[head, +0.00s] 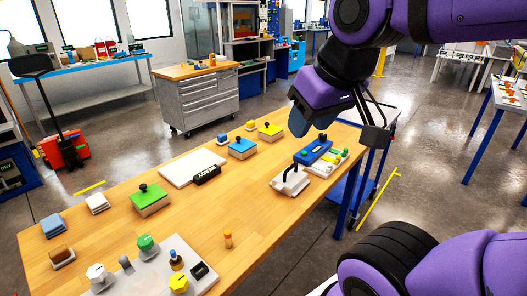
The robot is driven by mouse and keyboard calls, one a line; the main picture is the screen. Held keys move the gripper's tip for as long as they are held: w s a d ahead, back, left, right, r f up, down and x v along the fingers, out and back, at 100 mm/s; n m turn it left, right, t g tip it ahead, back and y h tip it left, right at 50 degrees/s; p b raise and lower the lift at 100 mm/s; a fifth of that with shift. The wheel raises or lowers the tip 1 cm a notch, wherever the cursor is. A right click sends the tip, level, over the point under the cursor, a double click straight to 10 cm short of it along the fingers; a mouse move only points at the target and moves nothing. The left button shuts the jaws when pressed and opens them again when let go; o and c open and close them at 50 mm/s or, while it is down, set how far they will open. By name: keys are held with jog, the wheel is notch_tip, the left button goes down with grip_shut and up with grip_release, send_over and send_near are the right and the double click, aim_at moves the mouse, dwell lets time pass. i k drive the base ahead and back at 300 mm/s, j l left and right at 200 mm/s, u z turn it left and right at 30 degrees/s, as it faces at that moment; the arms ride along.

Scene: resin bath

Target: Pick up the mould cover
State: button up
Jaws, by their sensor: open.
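A pale slab with a black arched handle (290,180) lies on the wooden table, towards its right end; it looks like the mould cover, but no label confirms this.
The wooden table (105,231) also holds green (150,203), blue (243,151) and yellow (270,134) knobbed blocks, a white board (193,167) and a black READY sign (207,175). A pale plate with coloured knobs (140,279) lies at the front. The middle front is mostly clear.

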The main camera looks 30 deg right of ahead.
aim_at(292, 180)
jog(key=i+l+z, duration=0.15)
jog(key=l, duration=0.2)
jog(key=l+z, duration=0.15)
jog(key=l, duration=0.2)
jog(key=i+l+z, duration=0.3)
jog(key=l, duration=0.3)
jog(key=i, duration=0.05)
